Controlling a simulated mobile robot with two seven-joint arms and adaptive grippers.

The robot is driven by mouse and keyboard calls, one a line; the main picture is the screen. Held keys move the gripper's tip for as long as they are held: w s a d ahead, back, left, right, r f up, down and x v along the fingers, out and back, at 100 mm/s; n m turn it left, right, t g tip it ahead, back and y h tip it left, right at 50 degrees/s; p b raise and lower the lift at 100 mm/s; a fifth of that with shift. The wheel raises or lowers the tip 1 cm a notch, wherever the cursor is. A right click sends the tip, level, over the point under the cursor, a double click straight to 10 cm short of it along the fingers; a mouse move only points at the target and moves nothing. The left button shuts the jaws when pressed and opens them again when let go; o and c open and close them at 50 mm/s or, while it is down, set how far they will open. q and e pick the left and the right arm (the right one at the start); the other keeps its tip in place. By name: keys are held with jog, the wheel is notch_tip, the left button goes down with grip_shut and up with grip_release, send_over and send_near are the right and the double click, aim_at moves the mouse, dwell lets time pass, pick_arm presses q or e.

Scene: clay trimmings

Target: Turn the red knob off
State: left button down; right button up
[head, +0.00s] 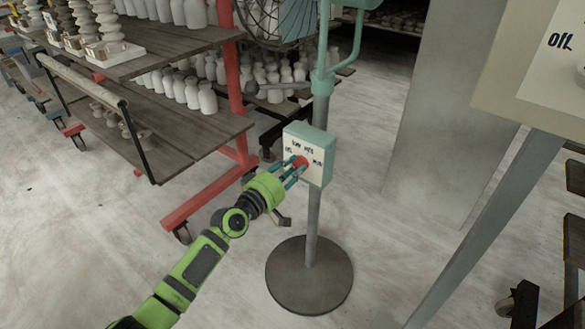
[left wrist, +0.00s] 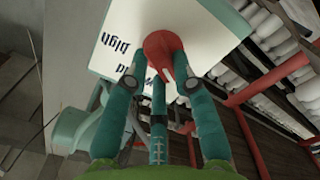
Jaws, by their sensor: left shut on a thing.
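The red knob (head: 300,162) sits on the white face of a mint-green control box (head: 318,142) on a grey stand. The face has black labels around the knob, among them what reads as "off" at its left. My left gripper (head: 293,172) reaches in from the left and is shut on the knob. In the left wrist view the red knob (left wrist: 165,55) lies between the teal fingers of my left gripper (left wrist: 158,85), its pointer toward the lower right of that picture. The fingers hide part of the knob. My right gripper is not in view.
A wooden rack cart (head: 180,130) with red posts and white pottery stands at the left. The stand's round dark base (head: 309,275) rests on the floor. A grey pillar (head: 435,120) and a large blurred panel (head: 545,60) marked "off" are at the right.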

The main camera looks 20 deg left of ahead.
pick_arm(q)
jog(key=shift+n, duration=0.6)
jog(key=c, duration=1)
grip_release()
jog(key=v, duration=1.2)
